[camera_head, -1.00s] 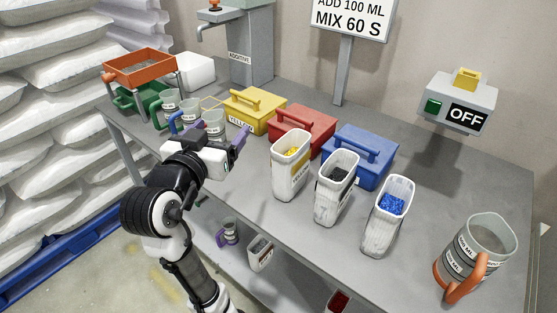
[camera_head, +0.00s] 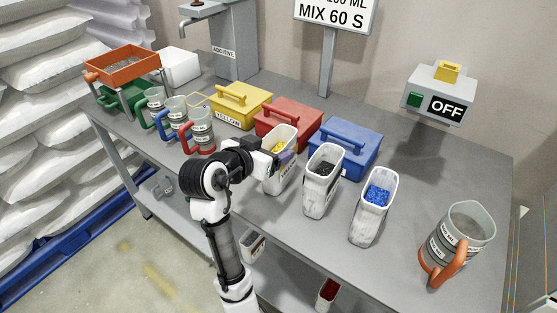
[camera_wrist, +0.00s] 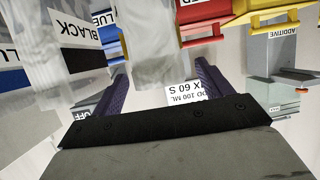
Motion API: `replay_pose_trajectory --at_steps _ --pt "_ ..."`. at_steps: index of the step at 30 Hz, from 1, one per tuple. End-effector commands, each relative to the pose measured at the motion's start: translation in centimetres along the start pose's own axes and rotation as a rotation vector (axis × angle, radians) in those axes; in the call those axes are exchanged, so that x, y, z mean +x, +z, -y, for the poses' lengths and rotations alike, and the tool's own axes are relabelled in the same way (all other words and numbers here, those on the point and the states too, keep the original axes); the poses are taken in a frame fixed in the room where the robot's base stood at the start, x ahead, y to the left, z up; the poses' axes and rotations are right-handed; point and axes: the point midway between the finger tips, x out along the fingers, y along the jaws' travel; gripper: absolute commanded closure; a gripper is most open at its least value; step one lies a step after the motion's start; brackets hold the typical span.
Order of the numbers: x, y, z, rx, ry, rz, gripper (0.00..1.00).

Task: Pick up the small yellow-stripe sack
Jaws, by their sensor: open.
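The small yellow-stripe sack (camera_head: 279,181) stands upright on the grey table, open at the top with yellow pellets inside. My gripper (camera_head: 284,157) is at its upper part in the head view, partly covering it. In the wrist view, my gripper's two purple fingers (camera_wrist: 160,78) are spread apart. A pale, blurred sack (camera_wrist: 152,40) shows ahead between them, probably the yellow-stripe one; its stripe is not visible there. I cannot tell whether the fingers touch it.
The sack with black pellets (camera_head: 321,183) stands close to the right, then the sack with blue pellets (camera_head: 372,212). The red box (camera_head: 289,122) is just behind; the yellow box (camera_head: 240,108) is left of it. Grey measuring jugs (camera_head: 201,128) stand to the left.

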Motion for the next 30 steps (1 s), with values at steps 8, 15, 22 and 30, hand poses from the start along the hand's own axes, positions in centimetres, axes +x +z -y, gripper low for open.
replay_pose_trajectory --at_steps 8,15,22,30 --pt "3.9 -0.1 -0.1 -0.001 0.002 0.001 0.22" --pt "4.5 0.0 -0.1 0.000 0.000 0.000 0.22" --pt "4.5 0.0 0.0 0.000 0.000 0.000 0.44" --pt "4.4 0.0 0.0 0.000 0.000 0.000 0.79"
